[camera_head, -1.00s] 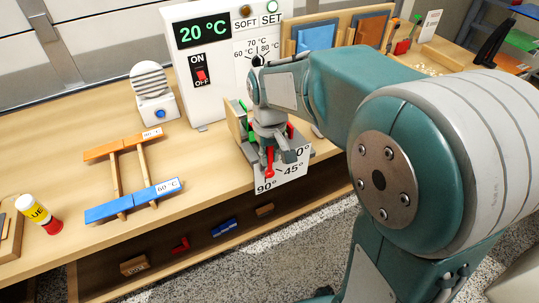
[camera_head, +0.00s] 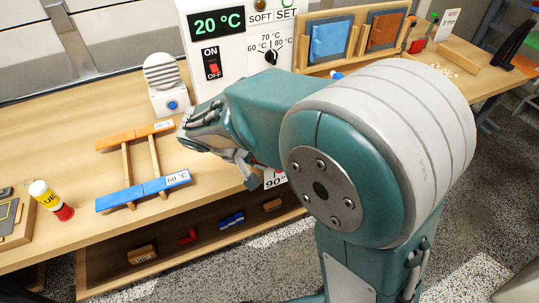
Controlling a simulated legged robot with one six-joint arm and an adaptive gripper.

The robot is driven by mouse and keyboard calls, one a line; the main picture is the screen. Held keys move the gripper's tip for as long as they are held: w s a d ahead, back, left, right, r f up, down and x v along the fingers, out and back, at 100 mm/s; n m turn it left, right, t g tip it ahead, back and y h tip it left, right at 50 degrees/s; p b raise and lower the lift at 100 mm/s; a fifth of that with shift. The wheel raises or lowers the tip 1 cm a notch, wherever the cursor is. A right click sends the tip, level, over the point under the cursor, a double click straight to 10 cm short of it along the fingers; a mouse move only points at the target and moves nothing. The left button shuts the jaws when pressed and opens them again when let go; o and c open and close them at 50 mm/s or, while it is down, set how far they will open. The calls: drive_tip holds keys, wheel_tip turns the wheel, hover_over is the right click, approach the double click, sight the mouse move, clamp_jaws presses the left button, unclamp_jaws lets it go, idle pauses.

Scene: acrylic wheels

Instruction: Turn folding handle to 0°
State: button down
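The folding handle is almost wholly hidden behind my arm. Only a sliver of red shows beside the white angle card (camera_head: 275,179), where "90°" can be read. The rest of the card's scale is covered. My gripper (camera_head: 250,180) shows only in part as a grey piece below my forearm, at the table's front edge by the card. I cannot see both fingertips, nor tell whether it touches the handle.
A white heater unit (camera_head: 232,75) reads 20 °C, with a red switch and a dial. Framed panels (camera_head: 330,40) stand behind.

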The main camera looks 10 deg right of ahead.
drive_tip(key=shift+s+a+f+t+h, duration=0.1)
drive_tip(key=shift+a+f+t+h, duration=0.25)
drive_tip(key=shift+f+h, duration=0.9)
drive_tip(key=shift+s+a+f+t+h, duration=0.1)
drive_tip(key=shift+a+f+t+h, duration=0.3)
drive_tip(key=shift+h, duration=1.55)
drive_tip(key=shift+s+a+f+t+h, duration=0.1)
drive_tip(key=shift+a+f+t+h, duration=0.2)
drive_tip(key=shift+f+h, duration=0.95)
drive_tip(key=shift+r+h, duration=0.25)
drive_tip(key=shift+h, duration=0.3)
drive_tip(key=c, duration=0.6)
unclamp_jaws()
drive_tip(key=shift+a, duration=0.2)
drive_tip(key=shift+r, duration=0.1)
